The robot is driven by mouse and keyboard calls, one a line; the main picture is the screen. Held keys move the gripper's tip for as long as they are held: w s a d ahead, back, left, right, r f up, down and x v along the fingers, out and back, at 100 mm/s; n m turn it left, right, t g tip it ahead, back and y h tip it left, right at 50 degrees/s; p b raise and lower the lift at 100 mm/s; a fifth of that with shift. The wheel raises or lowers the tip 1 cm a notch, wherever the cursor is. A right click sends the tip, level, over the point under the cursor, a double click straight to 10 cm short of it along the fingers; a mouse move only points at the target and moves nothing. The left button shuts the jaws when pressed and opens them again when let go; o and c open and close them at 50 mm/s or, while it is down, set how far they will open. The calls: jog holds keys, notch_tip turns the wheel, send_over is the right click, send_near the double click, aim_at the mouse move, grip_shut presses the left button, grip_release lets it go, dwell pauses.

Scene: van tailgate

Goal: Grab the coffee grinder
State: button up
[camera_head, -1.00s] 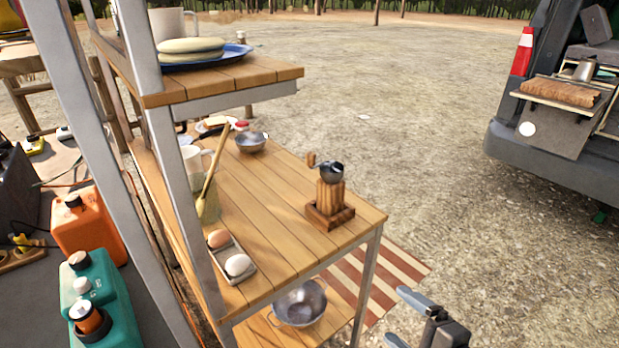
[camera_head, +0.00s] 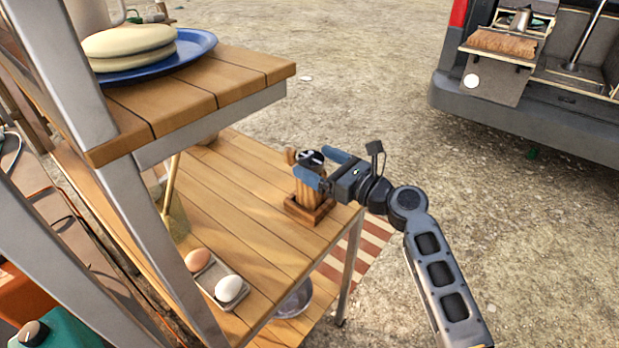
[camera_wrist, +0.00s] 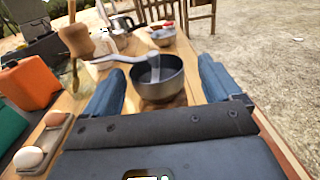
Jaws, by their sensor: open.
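The coffee grinder (camera_head: 307,196) stands upright on the wooden shelf near its right corner, with a wooden body and square base. In the wrist view its dark metal bowl top (camera_wrist: 157,77) and crank with a wooden knob (camera_wrist: 76,41) are seen from close above. My gripper (camera_head: 322,168) is open at the grinder's top. In the wrist view its two blue fingers stand left and right of the bowl, with a gap showing on each side. In the head view the near finger hides part of the grinder's upper body.
Two eggs in a tray (camera_head: 212,285) sit at the shelf's near edge. An upper shelf (camera_head: 215,95) with a blue plate (camera_head: 195,50) of flat breads overhangs the left side. The van (camera_head: 530,100) is well off to the right.

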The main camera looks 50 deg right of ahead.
aim_at(305, 155)
jog(key=shift+w+a, duration=0.15)
jog(key=shift+w, duration=1.8)
jog(key=shift+c, duration=0.3)
grip_shut()
